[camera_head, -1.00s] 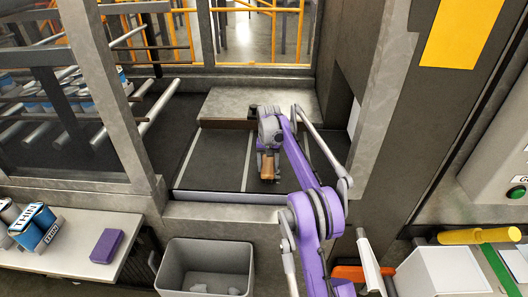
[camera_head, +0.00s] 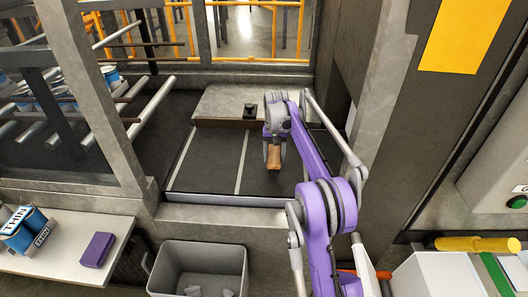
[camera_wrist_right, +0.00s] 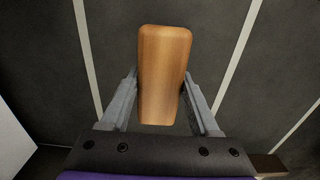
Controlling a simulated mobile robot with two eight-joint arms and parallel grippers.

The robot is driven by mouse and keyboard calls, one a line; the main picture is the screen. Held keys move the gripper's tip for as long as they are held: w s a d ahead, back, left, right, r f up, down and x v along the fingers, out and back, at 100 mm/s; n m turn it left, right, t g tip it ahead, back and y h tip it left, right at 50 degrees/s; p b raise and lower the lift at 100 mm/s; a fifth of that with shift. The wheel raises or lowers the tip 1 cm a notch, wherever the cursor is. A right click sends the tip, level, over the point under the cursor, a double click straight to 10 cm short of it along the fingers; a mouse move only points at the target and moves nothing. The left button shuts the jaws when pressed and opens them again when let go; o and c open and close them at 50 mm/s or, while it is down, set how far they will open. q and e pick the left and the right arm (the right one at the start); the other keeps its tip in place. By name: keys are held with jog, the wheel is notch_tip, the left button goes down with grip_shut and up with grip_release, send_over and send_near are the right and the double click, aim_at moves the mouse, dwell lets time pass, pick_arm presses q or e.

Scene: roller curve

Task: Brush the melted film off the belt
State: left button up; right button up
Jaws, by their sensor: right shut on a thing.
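The dark belt (camera_head: 213,160) with thin white cross stripes lies in the machine opening, in the middle of the head view. My right gripper (camera_head: 273,150) is over the right half of the belt, shut on a brush with a wooden handle (camera_head: 274,157). In the wrist view the brush (camera_wrist_right: 162,75) sits between both fingers of the right gripper (camera_wrist_right: 163,100), above the dark striped belt (camera_wrist_right: 45,70). The bristles are hidden, and I cannot tell whether they touch the belt. I cannot make out any melted film. My left gripper is not in view.
A grey ledge (camera_head: 212,104) with a small black block (camera_head: 250,110) borders the belt's far side. A grey bin (camera_head: 200,255) with pale scraps stands below the near edge. A white table (camera_head: 65,255) at left holds blue cans and a purple block (camera_head: 98,249). Frame posts flank the opening.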

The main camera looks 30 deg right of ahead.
jog(key=shift+d+r, duration=0.1)
jog(key=shift+r, duration=0.85)
jog(key=shift+r+p, duration=0.6)
jog(key=shift+r, duration=0.45)
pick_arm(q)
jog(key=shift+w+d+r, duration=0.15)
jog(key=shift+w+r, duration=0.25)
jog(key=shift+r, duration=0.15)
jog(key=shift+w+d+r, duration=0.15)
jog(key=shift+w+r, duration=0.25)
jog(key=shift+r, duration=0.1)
